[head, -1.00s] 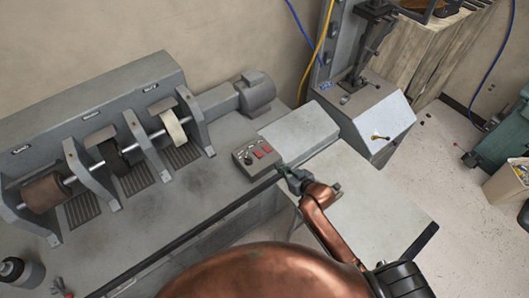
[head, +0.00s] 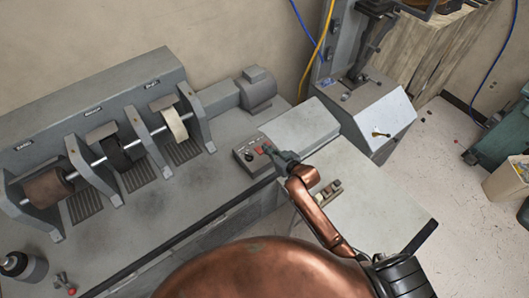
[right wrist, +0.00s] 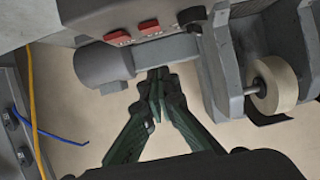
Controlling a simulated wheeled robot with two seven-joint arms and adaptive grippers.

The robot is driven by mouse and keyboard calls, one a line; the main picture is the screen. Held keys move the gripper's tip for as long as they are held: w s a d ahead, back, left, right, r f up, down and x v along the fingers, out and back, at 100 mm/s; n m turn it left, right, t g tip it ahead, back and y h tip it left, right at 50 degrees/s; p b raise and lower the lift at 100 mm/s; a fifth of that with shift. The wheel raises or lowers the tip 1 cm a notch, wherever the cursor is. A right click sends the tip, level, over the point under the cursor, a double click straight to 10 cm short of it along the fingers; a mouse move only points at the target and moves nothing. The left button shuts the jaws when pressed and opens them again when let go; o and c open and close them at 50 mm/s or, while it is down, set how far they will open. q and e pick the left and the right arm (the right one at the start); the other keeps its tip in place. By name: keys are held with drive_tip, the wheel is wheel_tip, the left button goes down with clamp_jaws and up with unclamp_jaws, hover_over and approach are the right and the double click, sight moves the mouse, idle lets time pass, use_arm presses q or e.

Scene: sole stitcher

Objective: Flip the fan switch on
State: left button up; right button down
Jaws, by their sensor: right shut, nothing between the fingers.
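A grey control box (head: 240,158) sits on the machine's bench top, with a dark round knob and red rocker switches. In the head view, one red switch (head: 259,150) shows beside my right gripper (head: 268,149). In the right wrist view, two red switches (right wrist: 118,38) (right wrist: 149,27) and the black knob (right wrist: 190,17) are visible. Which switch is the fan's is too small to read. My left gripper is not in view.
The grinding and buffing wheels (head: 173,124) stand left of the box, with a grey motor (head: 257,87) behind. A grey sloped machine (head: 375,112) stands to the right. A bottle (head: 22,265) is at lower left.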

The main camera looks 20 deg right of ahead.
sight(264, 156)
drive_tip(key=x, duration=0.3)
drive_tip(key=shift+f, duration=0.3)
drive_tip(key=shift+s+f, duration=0.15)
drive_tip(key=shift+f, duration=0.6)
drive_tip(key=shift+s+d+f, duration=0.1)
drive_tip(key=shift+f, duration=0.85)
